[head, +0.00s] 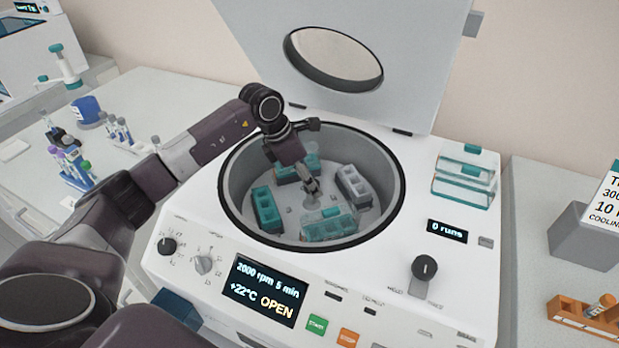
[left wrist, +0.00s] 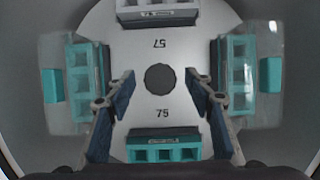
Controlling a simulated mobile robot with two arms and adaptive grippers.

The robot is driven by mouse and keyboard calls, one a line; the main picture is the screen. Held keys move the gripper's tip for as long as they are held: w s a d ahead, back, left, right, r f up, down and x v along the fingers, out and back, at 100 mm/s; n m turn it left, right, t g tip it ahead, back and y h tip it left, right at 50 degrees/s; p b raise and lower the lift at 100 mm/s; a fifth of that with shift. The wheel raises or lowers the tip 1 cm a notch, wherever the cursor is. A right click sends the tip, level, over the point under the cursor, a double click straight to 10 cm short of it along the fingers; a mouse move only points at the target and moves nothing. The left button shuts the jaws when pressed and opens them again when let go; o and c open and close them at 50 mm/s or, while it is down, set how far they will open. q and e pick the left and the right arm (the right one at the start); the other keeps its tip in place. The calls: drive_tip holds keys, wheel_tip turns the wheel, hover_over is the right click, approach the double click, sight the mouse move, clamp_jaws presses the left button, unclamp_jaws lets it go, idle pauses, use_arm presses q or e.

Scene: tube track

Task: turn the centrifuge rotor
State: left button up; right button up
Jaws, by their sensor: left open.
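The centrifuge (head: 195,228) is open. Its silver rotor (left wrist: 160,35) lies inside the round bowl, with a dark central hub (left wrist: 160,79) and the marks 57 and 75. Around it sit a grey bucket (head: 353,187), an uncovered teal bucket (head: 266,210), and two teal buckets with clear covers (head: 328,225) (head: 297,170). My left gripper (head: 312,190) reaches down into the bowl over the rotor's middle. In the left wrist view its fingers (left wrist: 160,92) are apart, either side of the hub, with nothing between them. Contact with the rotor cannot be told. My right gripper is out of view.
The lid (head: 400,50) stands raised behind the bowl. The bowl's wall (head: 385,175) surrounds the gripper. Clear-and-teal covers (head: 465,175) are stacked on the centrifuge's right. The display (head: 265,290) reads OPEN. Tube racks (head: 75,170) stand at left; an orange rack (head: 585,315) is at right.

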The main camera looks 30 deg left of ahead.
use_arm(q)
drive_tip(key=shift+f, duration=0.1)
clamp_jaws()
idle(0.3)
